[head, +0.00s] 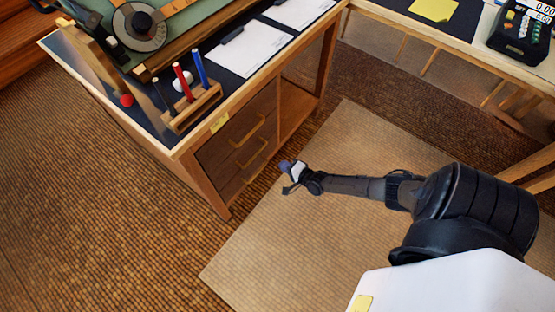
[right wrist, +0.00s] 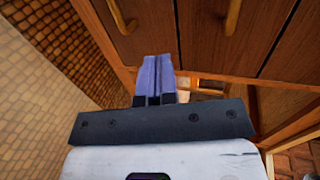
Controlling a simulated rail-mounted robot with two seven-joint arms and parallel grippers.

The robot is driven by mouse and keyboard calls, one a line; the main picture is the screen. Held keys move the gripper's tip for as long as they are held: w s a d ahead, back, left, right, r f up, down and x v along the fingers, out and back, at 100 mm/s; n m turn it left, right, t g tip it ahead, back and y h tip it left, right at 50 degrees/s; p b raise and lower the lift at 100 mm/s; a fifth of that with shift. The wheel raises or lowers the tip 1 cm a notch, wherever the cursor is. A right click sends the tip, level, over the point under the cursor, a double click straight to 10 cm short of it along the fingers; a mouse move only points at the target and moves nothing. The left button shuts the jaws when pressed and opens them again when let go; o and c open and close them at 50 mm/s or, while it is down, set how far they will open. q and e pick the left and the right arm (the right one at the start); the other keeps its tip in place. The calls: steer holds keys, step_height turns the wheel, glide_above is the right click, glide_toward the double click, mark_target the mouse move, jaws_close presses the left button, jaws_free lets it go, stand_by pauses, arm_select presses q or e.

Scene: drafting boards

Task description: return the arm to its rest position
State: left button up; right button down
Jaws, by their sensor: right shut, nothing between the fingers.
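My right arm comes in from the right in the head view and reaches left over the pale mat. Its gripper (head: 288,167) is low, beside the front of the wooden desk (head: 188,147) and apart from the drawers. In the right wrist view the purple fingers of the same gripper (right wrist: 158,76) lie together, shut and empty, pointing toward the lower edge of the drawer fronts. My left gripper is in neither view.
Drawer handles (head: 247,156) stick out near the right gripper. A pen stand (head: 193,108), clipboards and a drafting board with a round dial (head: 140,27) are on the desk. A second table (head: 398,14) runs along the back right. The pale mat (head: 262,247) is clear.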

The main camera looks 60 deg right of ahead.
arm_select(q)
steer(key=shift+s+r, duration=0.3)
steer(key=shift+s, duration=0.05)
arm_select(e)
steer(key=shift+f+v, duration=0.2)
steer(key=shift+v, duration=0.85)
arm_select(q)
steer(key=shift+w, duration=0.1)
arm_select(e)
steer(key=shift+w, duration=0.1)
